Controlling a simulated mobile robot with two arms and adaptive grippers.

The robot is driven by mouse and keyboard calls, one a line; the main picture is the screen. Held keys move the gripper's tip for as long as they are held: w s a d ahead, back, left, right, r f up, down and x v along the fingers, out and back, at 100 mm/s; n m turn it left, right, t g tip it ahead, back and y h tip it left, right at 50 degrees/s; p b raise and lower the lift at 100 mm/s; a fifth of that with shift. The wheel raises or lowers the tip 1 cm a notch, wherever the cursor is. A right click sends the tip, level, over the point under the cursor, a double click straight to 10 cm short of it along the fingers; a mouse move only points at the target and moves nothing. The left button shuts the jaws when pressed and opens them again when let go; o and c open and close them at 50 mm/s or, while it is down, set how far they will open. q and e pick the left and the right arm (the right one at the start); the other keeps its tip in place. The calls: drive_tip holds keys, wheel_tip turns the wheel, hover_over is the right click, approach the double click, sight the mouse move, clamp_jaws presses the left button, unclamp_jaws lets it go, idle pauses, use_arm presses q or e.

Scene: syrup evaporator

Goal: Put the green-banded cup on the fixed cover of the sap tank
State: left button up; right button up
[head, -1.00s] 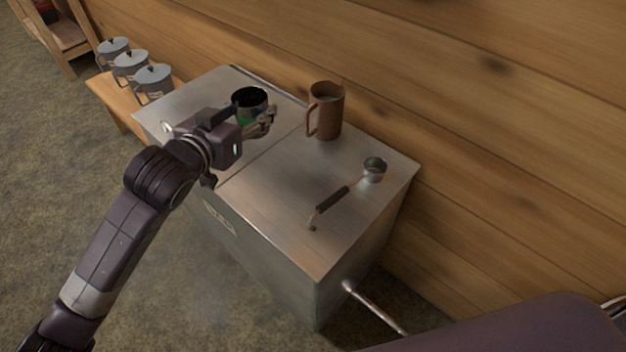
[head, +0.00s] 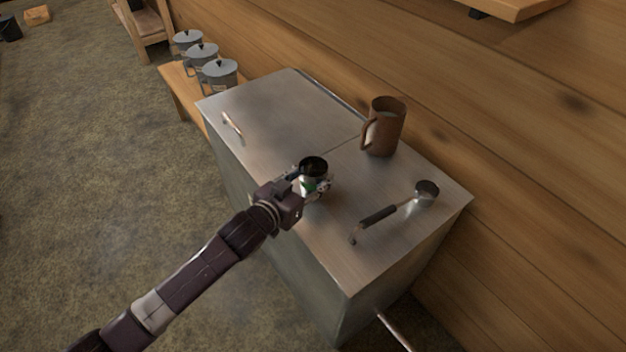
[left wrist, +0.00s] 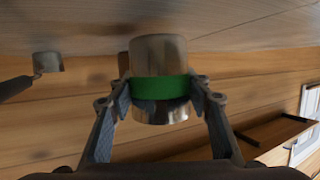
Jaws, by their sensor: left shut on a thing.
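The green-banded cup (head: 313,166) is steel with a dark inside and stands upright in my left gripper (head: 318,187). In the left wrist view the fingers (left wrist: 160,100) close on the cup's green band (left wrist: 160,87) from both sides. The sap tank (head: 262,235) is a steel box. Its fixed cover (head: 345,205) is the right part of the top, past the seam; the left part is a lid (head: 275,110) with a handle. The cup is over the fixed cover near the seam; I cannot tell whether its base touches. My right gripper is not in view.
Lidded pots (head: 218,74) stand on a bench at the left. A wooden wall is behind.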

use_arm(q)
drive_tip(key=shift+f, duration=0.75)
drive_tip(key=o, duration=1.2)
drive_tip(key=shift+c, duration=0.2)
drive_tip(key=v, duration=1.2)
drive_tip(key=shift+s, duration=0.1)
